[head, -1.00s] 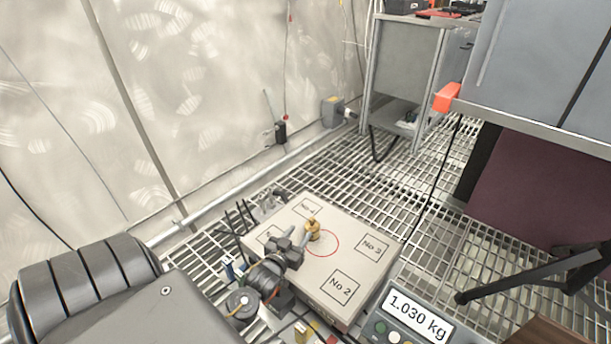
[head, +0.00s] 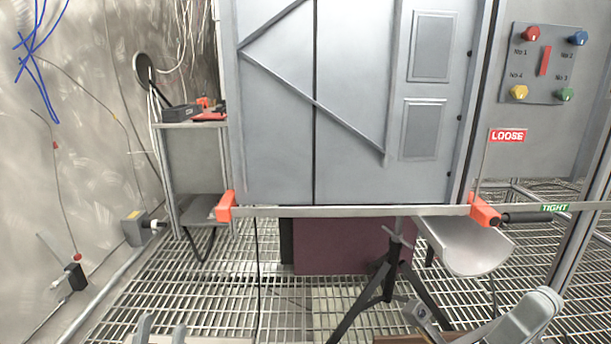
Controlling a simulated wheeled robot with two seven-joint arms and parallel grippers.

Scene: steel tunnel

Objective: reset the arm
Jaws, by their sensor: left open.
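My left gripper (head: 162,332) is at the bottom left edge of the head view. Its two grey fingertips stand apart over the floor grating, with nothing visible between them. The rest of that gripper is cut off by the picture edge. A grey rounded part of my right arm (head: 525,318) shows at the bottom right. Whether the jaws at its end are open or shut cannot be made out.
A grey cabinet (head: 345,110) fills the middle, with a bar and orange end blocks (head: 226,206) across its foot. A black tripod (head: 385,285) and a grey scoop-shaped tray (head: 470,250) stand at right. A button panel (head: 546,62) is upper right.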

